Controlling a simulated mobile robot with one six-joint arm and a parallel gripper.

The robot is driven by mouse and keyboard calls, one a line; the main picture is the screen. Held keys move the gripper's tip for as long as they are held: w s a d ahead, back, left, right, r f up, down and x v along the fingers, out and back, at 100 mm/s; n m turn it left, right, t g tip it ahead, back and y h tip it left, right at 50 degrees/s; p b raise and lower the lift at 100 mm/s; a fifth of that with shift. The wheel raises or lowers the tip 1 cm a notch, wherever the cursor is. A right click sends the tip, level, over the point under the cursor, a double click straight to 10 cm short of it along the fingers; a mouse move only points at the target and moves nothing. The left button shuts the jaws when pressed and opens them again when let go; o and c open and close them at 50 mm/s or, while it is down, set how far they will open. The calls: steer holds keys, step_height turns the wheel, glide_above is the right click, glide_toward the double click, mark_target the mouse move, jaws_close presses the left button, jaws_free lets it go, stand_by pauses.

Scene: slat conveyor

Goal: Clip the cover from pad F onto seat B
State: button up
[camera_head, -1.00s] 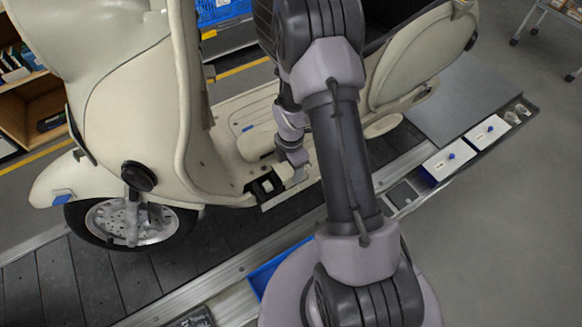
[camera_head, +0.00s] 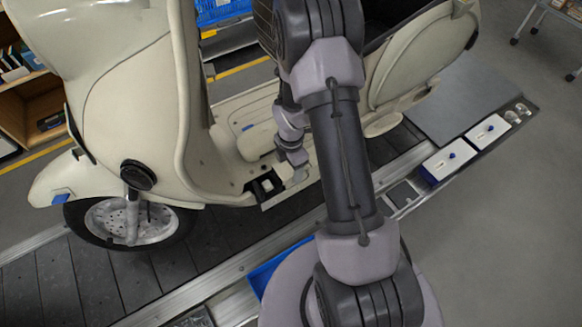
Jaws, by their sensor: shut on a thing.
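My gripper (camera_head: 265,188) is low beside the edge of the cream scooter's footboard (camera_head: 237,112). It is shut on a small pale piece (camera_head: 267,184), seen between its dark fingers. I take this piece to be the cover, but it is too small to be sure. Whether it touches the scooter cannot be told. My arm hides part of the scooter's middle. No letters for pad F or seat B can be read in this view.
A blue bin (camera_head: 272,268) is partly behind my arm. The dark slat conveyor (camera_head: 120,285) runs under the scooter.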

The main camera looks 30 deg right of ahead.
steer(key=o, duration=1.6)
steer(key=shift+s, duration=0.1)
steer(key=shift+o, duration=0.2)
steer(key=shift+r, duration=0.1)
steer(key=shift+r, duration=0.15)
step_height(320, 180, up, 17)
steer(key=p, duration=0.6)
steer(key=s+a+r+m+t+b, duration=0.25)
steer(key=a+r+m, duration=0.55)
steer(key=r, duration=0.4)
steer(key=s+a+r+m+t+y+b, duration=0.1)
steer(key=s+a+r+m+b, duration=0.1)
steer(key=s+m, duration=0.5)
steer(key=s+a+r+m+t+y+b, duration=0.1)
steer(key=s+a+r+m+t+b, duration=0.1)
steer(key=s+a+r+m, duration=0.2)
steer(key=s+a+m, duration=0.2)
steer(key=s+m, duration=0.1)
steer(key=shift+s+r+m, duration=0.3)
steer(key=shift+m, duration=0.1)
